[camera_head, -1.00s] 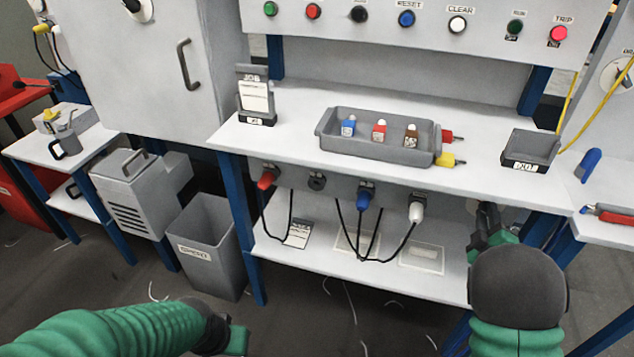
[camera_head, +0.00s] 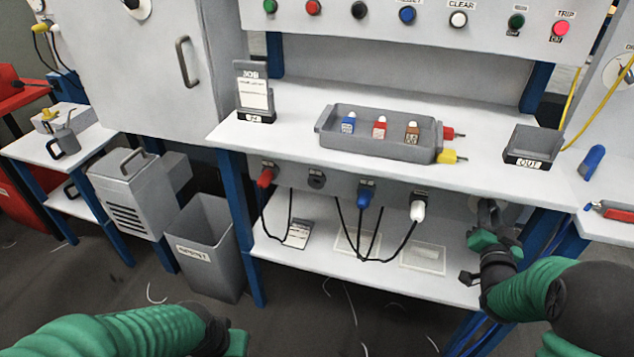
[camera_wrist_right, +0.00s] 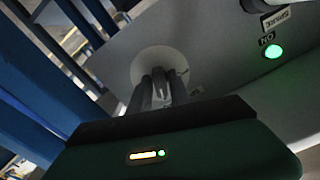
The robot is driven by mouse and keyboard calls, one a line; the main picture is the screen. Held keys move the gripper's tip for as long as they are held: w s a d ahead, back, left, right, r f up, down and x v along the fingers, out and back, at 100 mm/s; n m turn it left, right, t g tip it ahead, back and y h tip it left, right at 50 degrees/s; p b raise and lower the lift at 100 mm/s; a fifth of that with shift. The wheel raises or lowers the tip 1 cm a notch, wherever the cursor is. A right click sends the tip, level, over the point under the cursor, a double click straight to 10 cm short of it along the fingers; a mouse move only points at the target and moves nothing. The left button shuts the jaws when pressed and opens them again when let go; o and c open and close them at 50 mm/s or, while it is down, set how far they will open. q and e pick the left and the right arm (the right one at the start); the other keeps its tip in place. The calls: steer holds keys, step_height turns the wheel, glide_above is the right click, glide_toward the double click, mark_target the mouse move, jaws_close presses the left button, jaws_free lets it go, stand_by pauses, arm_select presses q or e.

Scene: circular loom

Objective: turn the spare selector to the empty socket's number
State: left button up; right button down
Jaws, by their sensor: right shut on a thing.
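My right gripper (camera_head: 487,215) is at the spare selector, low on the right of the panel under the bench top. In the right wrist view its dark fingers (camera_wrist_right: 158,88) are shut on the selector's knob, in front of the pale round dial (camera_wrist_right: 146,64). The knob is mostly hidden and its pointer and numbers cannot be read. The empty socket (camera_head: 316,179) is dark and round, between the red plug (camera_head: 265,177) and the blue plug (camera_head: 364,195). A white plug (camera_head: 417,208) sits further right. My left gripper (camera_head: 236,342) is at the bottom edge, its fingers unclear.
A lit green lamp (camera_wrist_right: 273,51) is beside the dial. Blue bench legs (camera_head: 540,238) stand close to my right arm. The lower shelf (camera_head: 375,275) carries cables and cards. A grey tray (camera_head: 375,148) with several small pieces stands on the bench top.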

steer(key=c, duration=1.4)
jaws_free()
steer(key=shift+f, duration=0.2)
steer(key=v, duration=0.7)
steer(key=shift+r, duration=0.15)
